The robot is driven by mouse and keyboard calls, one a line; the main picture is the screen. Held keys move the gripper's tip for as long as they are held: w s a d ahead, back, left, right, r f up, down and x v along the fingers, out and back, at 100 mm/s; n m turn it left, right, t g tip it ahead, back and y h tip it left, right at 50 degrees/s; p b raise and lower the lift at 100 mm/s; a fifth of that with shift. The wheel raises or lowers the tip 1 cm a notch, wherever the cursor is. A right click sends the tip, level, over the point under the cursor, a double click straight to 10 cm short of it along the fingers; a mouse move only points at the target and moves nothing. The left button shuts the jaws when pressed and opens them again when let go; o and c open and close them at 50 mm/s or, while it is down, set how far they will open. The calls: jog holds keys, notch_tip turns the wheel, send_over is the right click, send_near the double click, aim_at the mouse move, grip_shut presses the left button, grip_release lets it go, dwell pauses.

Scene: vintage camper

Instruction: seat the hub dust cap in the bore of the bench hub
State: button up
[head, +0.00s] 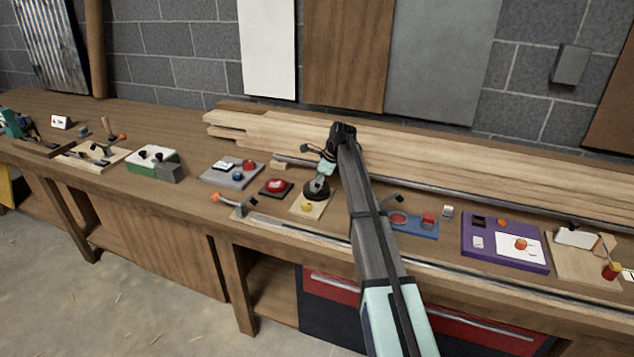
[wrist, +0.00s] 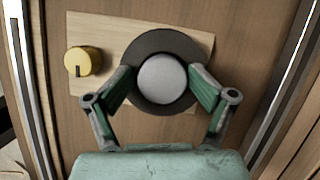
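The hub dust cap (wrist: 162,79) is a round, light grey piece. In the wrist view it lies between the fingertips of my gripper (wrist: 162,88), with a finger against each side. The bench hub (wrist: 163,42) is a dark round disc on a pale wooden board and shows as a ring around the cap. Its bore is hidden behind the cap, so I cannot tell whether the cap is in it or above it. In the head view my gripper (head: 321,177) is over the dark hub (head: 317,195), with the small grey cap at its middle.
A yellow knob (wrist: 83,61) with a dark mark sits left of the hub on the same board. In the head view a red button (head: 277,186) stands left of the hub and a blue panel (head: 415,226) right of it. Stacked planks (head: 440,158) lie behind.

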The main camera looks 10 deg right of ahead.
jog(key=shift+d, duration=0.3)
jog(key=shift+w+r, duration=0.1)
jog(key=shift+r, duration=0.15)
jog(key=b+v, duration=0.2)
jog(key=v, duration=1)
jog(key=shift+a+r, duration=0.2)
jog(key=shift+r, duration=0.2)
